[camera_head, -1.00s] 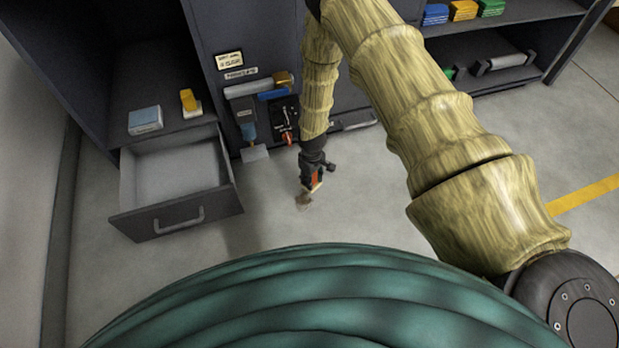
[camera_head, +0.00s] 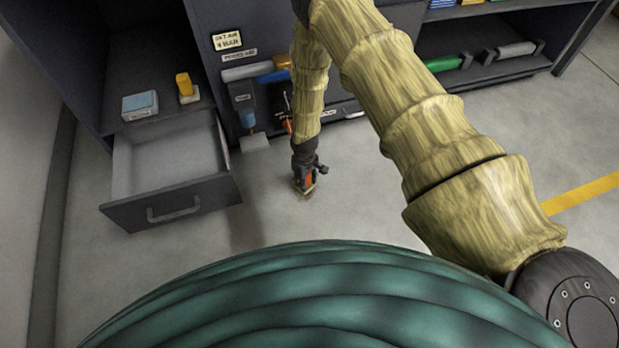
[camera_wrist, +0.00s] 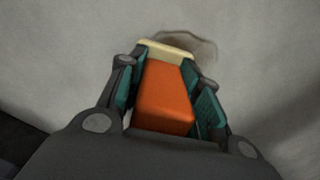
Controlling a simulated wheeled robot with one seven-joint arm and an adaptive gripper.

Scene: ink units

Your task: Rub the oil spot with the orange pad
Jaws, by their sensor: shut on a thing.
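The orange pad (camera_wrist: 167,95) is an orange block with a pale cream face at its far end. My gripper (camera_wrist: 165,88) is shut on its sides, with teal finger pads against it. In the head view my gripper (camera_head: 304,184) points down close to the floor, in front of the cabinet. The oil spot (camera_wrist: 203,47) is a brown stain on the grey floor, just beyond the pad's cream end and partly hidden by it. Whether the pad touches the floor I cannot tell. In the head view the spot is mostly covered by my gripper.
An open, empty drawer (camera_head: 181,207) juts out left of my gripper. A blue-grey block (camera_head: 140,105) and a yellow block (camera_head: 185,86) sit on the shelf above it. A scraper-like tool (camera_head: 246,115) hangs on the cabinet. Floor to the right is clear.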

